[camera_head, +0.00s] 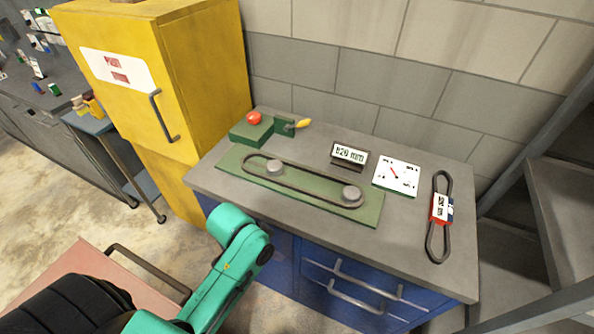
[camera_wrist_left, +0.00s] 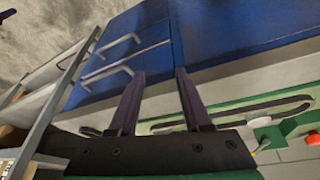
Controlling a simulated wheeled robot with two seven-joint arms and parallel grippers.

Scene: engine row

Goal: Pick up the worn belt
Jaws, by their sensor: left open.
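Part of this belt also shows in the left wrist view (camera_wrist_left: 240,115), right of the fingers. A second dark belt (camera_head: 446,184) with a red and white label sleeve (camera_head: 440,208) lies apart at the bench's right end. My left gripper (camera_wrist_left: 160,74) is open, with nothing seen between its fingers, and the blue drawer fronts show beyond it. In the head view my teal left arm reaches up before the bench; its fingers are not visible there.
The bench (camera_head: 420,235) has blue drawers with bar handles (camera_head: 357,299) in front. A green block with a red button (camera_head: 254,118), an "820 mm" sign (camera_head: 349,155) and a white gauge card (camera_head: 397,177) stand behind the belt. A yellow cabinet (camera_head: 205,75) stands at left.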

